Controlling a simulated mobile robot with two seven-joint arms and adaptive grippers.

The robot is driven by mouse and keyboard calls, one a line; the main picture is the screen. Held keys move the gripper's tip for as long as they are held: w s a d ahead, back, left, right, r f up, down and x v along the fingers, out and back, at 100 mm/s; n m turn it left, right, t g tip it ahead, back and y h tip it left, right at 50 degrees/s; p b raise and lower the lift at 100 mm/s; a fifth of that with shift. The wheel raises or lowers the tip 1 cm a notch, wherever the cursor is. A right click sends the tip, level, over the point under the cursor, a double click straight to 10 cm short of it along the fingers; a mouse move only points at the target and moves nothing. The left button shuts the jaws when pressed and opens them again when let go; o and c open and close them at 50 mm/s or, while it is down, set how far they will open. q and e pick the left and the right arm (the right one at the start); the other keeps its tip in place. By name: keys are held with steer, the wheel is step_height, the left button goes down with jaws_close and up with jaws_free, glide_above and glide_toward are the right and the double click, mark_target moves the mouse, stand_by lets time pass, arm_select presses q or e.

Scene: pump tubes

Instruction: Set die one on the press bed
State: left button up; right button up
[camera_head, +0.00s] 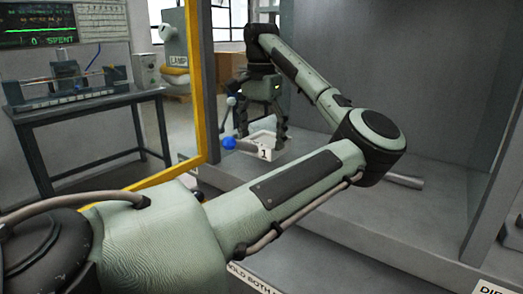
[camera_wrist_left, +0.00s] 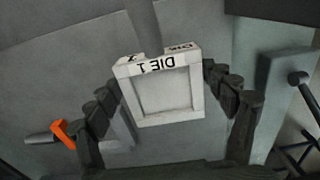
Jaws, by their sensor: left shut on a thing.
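Die one (camera_head: 264,153) is a whitish square block with a raised rim and a "1" on its side. In the left wrist view it (camera_wrist_left: 160,92) shows the label "DIE 1" upside down along its edge. My left gripper (camera_head: 263,130) is shut on it, with a dark finger on each side, as the left wrist view (camera_wrist_left: 165,85) also shows. The grey press bed (camera_head: 335,205) lies below and around the die. I cannot tell whether the die touches the bed. My right gripper is not in view.
A yellow post (camera_head: 203,80) stands left of the press opening. A blue-knobbed lever (camera_head: 229,142) is close to the die. A grey cylinder (camera_head: 405,181) lies at the right on the bed. A bench with equipment (camera_head: 70,92) stands at the left.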

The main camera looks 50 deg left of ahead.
mark_target(261, 149)
arm_select(q)
step_height(261, 149, down, 2)
steer(key=shift+f, duration=0.65)
steer(key=shift+f, duration=0.1)
steer(key=o, duration=1.8)
